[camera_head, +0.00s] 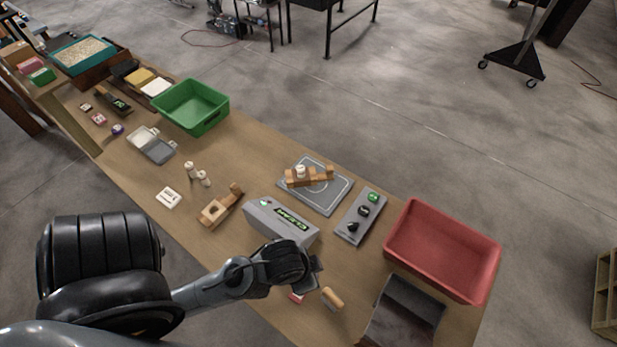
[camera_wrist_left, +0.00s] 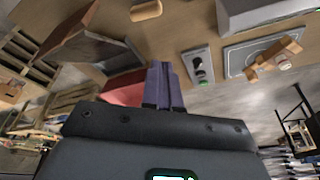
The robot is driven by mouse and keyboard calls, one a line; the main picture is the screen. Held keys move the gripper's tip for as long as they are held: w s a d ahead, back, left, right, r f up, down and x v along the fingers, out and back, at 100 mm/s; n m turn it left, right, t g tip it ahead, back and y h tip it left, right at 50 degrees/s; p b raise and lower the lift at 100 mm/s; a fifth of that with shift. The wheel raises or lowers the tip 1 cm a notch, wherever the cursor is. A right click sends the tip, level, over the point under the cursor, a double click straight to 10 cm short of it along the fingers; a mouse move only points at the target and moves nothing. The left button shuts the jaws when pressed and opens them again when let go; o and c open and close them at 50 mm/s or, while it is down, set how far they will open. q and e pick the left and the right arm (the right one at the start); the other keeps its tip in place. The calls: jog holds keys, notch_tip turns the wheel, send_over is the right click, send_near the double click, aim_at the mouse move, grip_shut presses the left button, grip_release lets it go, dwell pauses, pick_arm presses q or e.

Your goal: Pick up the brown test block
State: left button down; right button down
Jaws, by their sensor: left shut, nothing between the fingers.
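A small tan-brown block (camera_head: 333,299) with rounded ends lies on the table, just right of and nearer than my left gripper. I take it for the brown test block; it also shows at the top of the left wrist view (camera_wrist_left: 146,11). My left gripper (camera_head: 318,272) is above the table beside the grey detector box (camera_head: 281,223). In the left wrist view its two fingers (camera_wrist_left: 163,84) are together with nothing between them, apart from the block. A small red-and-white piece (camera_head: 296,297) lies partly hidden under the gripper. My right gripper is in neither view.
A red bin (camera_head: 442,250) and a dark open box (camera_head: 402,312) stand to the right. A grey button panel (camera_head: 360,217) and a grey plate (camera_head: 330,198) with a wooden piece lie behind. A wooden stand (camera_head: 220,207) and green bin (camera_head: 191,106) are farther left.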

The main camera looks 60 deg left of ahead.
pick_arm(q)
grip_release()
dwell(0.6)
jog(key=shift+a, duration=0.15)
